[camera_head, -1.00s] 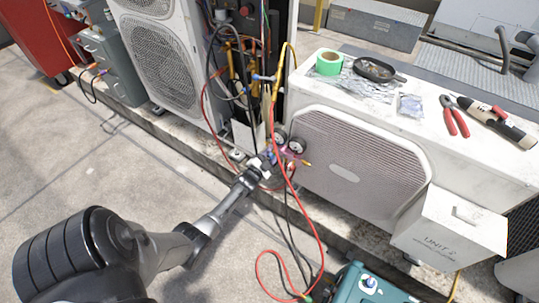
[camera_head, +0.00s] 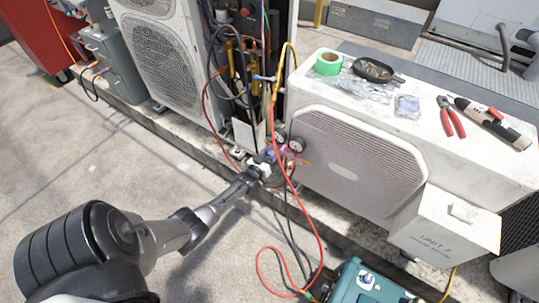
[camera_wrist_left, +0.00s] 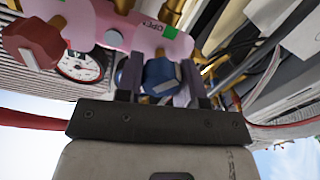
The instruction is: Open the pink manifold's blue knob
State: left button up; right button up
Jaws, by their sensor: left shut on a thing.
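The pink manifold (camera_wrist_left: 135,32) fills the upper part of the left wrist view, with a gauge (camera_wrist_left: 82,66) and a red knob (camera_wrist_left: 33,42) at its left. Its blue knob (camera_wrist_left: 162,76) sits between the fingers of my left gripper (camera_wrist_left: 160,84), which is shut on it. In the head view my left gripper (camera_head: 262,168) reaches the manifold below its two round gauges (camera_head: 296,145); the knob itself is largely hidden there. My right gripper does not show in either view.
Red, yellow and black hoses (camera_head: 318,232) hang around the manifold. A white condenser (camera_head: 355,165) stands right of it, with green tape (camera_head: 329,63), red-handled pliers (camera_head: 452,116) and other items on top. A teal machine (camera_head: 366,285) stands at the bottom. Floor is clear at left.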

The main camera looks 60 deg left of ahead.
pick_arm(q)
jog(key=n, duration=0.4)
jog(key=shift+n, duration=0.8)
jog(key=o, duration=0.9)
jog(key=shift+s+d+r+p, duration=0.1)
jog(key=shift+s+d+p, duration=0.1)
jog(key=shift+s+p, duration=0.25)
jog(key=shift+p+v, duration=2.5)
jog(key=shift+v, duration=3.95)
